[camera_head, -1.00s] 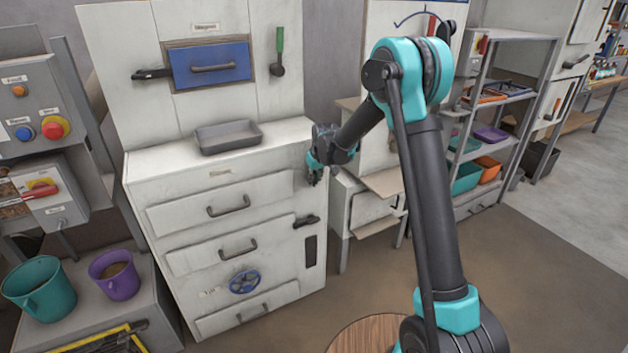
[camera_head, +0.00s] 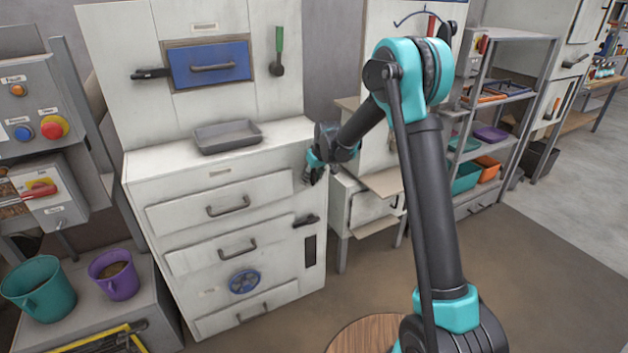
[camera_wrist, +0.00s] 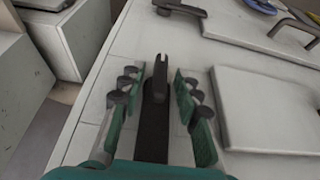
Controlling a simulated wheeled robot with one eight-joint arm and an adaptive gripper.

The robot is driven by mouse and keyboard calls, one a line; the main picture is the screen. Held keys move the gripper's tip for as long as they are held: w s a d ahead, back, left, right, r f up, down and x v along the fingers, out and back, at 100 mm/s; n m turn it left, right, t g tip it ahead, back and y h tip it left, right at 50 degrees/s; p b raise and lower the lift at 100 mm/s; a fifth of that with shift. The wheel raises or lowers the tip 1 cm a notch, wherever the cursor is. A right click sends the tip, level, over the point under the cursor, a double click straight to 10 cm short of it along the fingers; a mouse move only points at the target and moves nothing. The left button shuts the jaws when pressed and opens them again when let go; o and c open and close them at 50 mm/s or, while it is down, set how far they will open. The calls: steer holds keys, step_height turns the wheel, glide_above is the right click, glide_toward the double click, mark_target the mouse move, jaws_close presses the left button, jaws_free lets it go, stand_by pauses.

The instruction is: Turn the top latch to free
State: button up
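The top latch (camera_wrist: 157,75) is a dark grey bar on a black base on the white cabinet (camera_head: 160,165). In the wrist view it lies lengthwise between the two teal-padded fingers of my gripper (camera_wrist: 155,95). The fingers are open on either side of it, with a gap visible on both sides. In the head view my gripper (camera_head: 312,176) is at the cabinet's upper right front edge and hides the top latch. A lower black latch (camera_head: 306,220) lies roughly level below; it also shows at the top of the wrist view (camera_wrist: 180,9).
Drawers with grey handles (camera_head: 228,205) and a blue handwheel (camera_head: 244,282) are left of the latches. A grey tray (camera_head: 228,137) sits on the cabinet top. The floor in front is open.

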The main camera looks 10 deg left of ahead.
steer(key=shift+s+d+r, duration=0.1)
steer(key=shift+s+d+r, duration=0.1)
steer(key=shift+r, duration=0.15)
steer(key=v, duration=1.1)
steer(key=shift+r, duration=0.1)
steer(key=s+d+f+m+h, duration=0.1)
steer(key=s+d+m, duration=0.2)
steer(key=s+d, duration=1.35)
steer(key=s+d+f+m+h, duration=0.1)
steer(key=s+d+f, duration=0.3)
steer(key=s, duration=0.5)
steer(key=s+d+f+m, duration=0.2)
steer(key=s+d, duration=0.4)
steer(key=s, duration=0.4)
steer(key=shift+d+f+m+t+h, duration=0.3)
steer(key=shift+f+m+h, duration=0.1)
steer(key=shift+f, duration=0.5)
